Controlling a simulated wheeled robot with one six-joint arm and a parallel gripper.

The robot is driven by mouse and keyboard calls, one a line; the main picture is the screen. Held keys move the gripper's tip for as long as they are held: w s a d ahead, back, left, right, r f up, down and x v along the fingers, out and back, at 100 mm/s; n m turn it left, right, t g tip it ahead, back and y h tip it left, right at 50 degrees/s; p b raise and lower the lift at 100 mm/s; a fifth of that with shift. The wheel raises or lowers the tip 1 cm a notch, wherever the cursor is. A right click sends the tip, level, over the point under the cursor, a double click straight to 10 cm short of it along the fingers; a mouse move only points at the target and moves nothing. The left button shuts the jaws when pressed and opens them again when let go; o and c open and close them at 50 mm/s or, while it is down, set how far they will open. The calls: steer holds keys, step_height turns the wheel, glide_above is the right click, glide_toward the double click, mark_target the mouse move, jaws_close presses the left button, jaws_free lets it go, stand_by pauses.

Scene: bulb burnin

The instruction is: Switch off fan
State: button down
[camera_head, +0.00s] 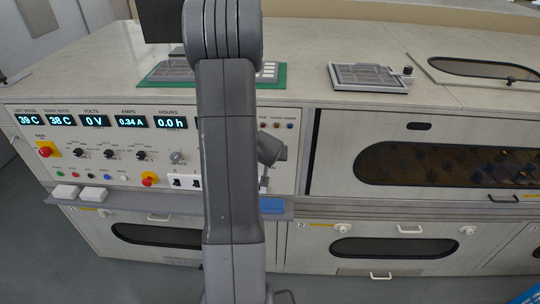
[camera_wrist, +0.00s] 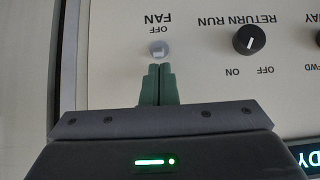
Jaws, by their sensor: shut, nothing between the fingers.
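The fan switch (camera_wrist: 160,48) is a small light grey round piece with a pale nub on the cream panel in the wrist view. The words FAN and OFF are printed by it and read upside down. My gripper (camera_wrist: 159,68) has its two green fingers pressed together, empty, with the tips right by the switch. I cannot tell whether they touch it or which way the switch is set. In the head view my arm covers part of the control panel (camera_head: 120,168), and the fan switch cannot be made out there.
A black return run knob (camera_wrist: 250,40) is to the right of the switch. A grey tray (camera_head: 368,78) lies on top.

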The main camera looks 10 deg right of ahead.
steer(key=shift+s+f+b, duration=0.1)
steer(key=shift+f+b, duration=0.2)
steer(key=shift+b, duration=0.45)
steer(key=shift+r+t+b, duration=0.1)
steer(key=shift+t+b, duration=0.2)
